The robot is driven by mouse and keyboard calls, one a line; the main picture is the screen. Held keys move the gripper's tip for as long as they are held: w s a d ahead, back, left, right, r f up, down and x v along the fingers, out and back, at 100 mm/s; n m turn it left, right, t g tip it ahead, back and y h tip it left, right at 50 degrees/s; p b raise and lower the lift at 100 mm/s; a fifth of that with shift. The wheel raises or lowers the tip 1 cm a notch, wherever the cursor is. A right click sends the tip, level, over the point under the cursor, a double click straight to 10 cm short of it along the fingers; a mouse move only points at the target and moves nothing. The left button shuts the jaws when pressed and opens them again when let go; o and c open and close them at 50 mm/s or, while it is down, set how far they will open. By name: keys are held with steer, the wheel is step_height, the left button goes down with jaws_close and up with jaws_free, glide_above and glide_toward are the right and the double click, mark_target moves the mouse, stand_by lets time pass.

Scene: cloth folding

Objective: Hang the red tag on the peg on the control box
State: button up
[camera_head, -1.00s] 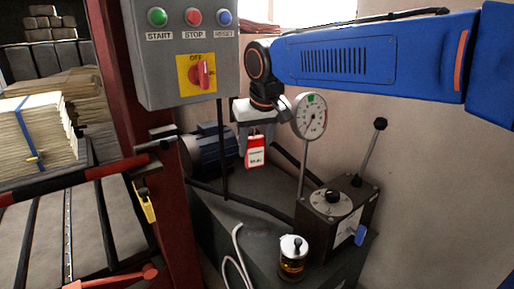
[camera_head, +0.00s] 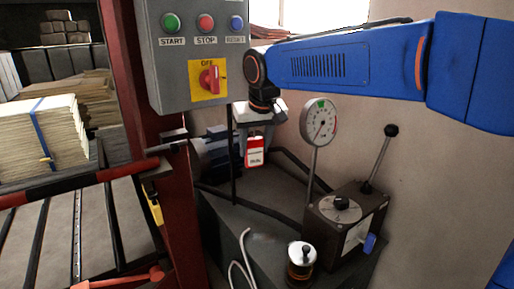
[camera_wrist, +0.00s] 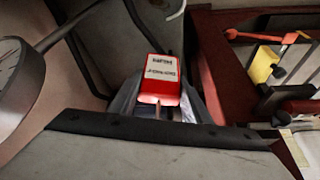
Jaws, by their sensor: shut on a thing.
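The red tag (camera_head: 254,152) with a white label hangs below my gripper (camera_head: 256,132) in the head view. My gripper is shut on the tag's upper end. In the wrist view the tag (camera_wrist: 159,78) sits between the fingers (camera_wrist: 160,108), its label facing the camera. The grey control box (camera_head: 194,50) is on the red post, up and to the left of my gripper. It bears green, red and blue buttons and a red rotary switch (camera_head: 209,78) on a yellow plate. I cannot make out the peg.
A round gauge (camera_head: 320,122) on a stem stands close right of my gripper. A lever box (camera_head: 345,215), a small jar (camera_head: 300,262) and a motor (camera_head: 218,150) are on the dark machine below. A red post (camera_head: 165,170) and striped bar (camera_head: 80,182) are at left.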

steer(key=shift+w+a+f, duration=0.25)
steer(key=shift+w+a, duration=0.15)
steer(key=shift+w, duration=0.2)
steer(key=shift+w+a+f, duration=0.25)
steer(key=shift+w+a, duration=0.15)
steer(key=shift+w, duration=0.2)
steer(key=o, duration=1.1)
